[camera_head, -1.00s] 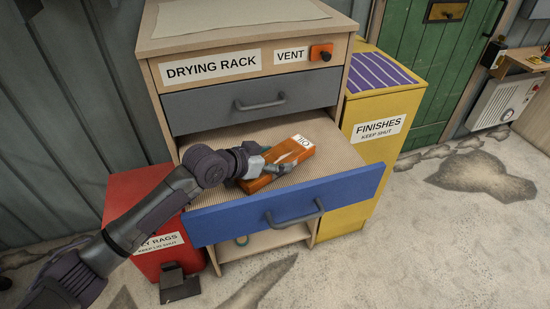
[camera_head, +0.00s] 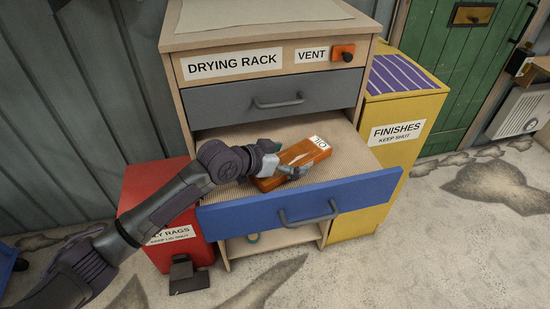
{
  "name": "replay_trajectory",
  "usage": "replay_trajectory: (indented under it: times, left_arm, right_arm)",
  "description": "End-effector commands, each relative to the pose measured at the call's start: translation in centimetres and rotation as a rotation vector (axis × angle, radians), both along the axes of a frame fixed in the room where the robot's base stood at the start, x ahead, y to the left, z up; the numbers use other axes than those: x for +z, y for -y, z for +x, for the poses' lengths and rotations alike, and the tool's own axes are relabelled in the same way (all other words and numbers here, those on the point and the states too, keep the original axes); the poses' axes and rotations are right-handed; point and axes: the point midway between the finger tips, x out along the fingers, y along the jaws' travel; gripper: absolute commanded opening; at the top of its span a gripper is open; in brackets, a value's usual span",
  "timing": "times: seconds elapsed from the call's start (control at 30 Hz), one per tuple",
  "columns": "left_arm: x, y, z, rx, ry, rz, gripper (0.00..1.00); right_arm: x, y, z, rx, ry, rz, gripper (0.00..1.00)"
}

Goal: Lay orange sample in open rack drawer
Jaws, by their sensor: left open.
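The orange sample (camera_head: 309,151), a flat wood-grained block with a white label reading OIL at its far end, lies in the open drawer. The drawer (camera_head: 345,192) has a blue front with a grey handle and a ribbed tan floor, and is pulled out of the drying rack (camera_head: 300,71). My left gripper (camera_head: 291,172) is at the near part of the sample, with its fingers over the top and side of it. It is open; I cannot tell whether a finger touches the sample. My right gripper is not in view.
A grey closed drawer (camera_head: 222,107) sits above the open one. A red rag bin (camera_head: 137,187) stands left of the rack, with a pedal at its foot. A yellow finishes cabinet (camera_head: 404,108) stands close on the right. The floor at right is clear.

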Motion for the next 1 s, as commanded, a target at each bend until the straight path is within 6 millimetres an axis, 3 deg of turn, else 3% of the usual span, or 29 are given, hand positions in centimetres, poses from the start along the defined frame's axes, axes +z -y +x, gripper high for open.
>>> replay_trajectory:
  times: [0.5,1.0]
  left_arm:
    - [4.6,-6.7,-5.7,0.001,0.001,0.003,0.97]
    - [5.3,-7.6,-6.5,0.000,-0.001,0.002,0.97]
  right_arm:
    - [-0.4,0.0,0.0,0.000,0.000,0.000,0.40]
    - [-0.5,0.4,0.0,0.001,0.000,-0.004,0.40]
